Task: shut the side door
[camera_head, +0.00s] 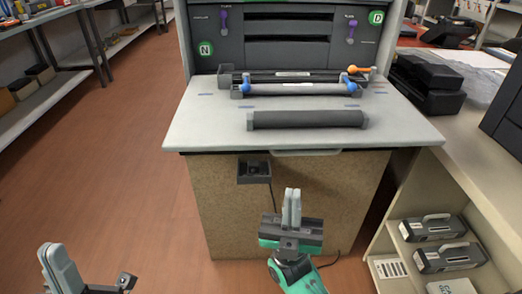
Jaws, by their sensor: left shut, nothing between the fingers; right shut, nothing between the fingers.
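A grey machine (290,37) stands at the top centre, its dark front showing slots, purple levers and green N and D labels. A light grey flat panel (210,125) lies level in front of it, with a pale handle (307,153) at its near edge. I cannot tell whether this panel is the side door; no other door stands out. My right gripper (291,207) is shut and empty, in front of the tan cabinet and below the panel's near edge. My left gripper (58,268) is shut and empty at the lower left, far from the machine.
A dark roller cartridge (308,119) lies on the panel. Behind it lie a cartridge with blue ends (297,89) and one with an orange end (358,70). A right-hand counter holds black trays (428,82), with boxed cartridges (432,228) below. The floor at left is clear.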

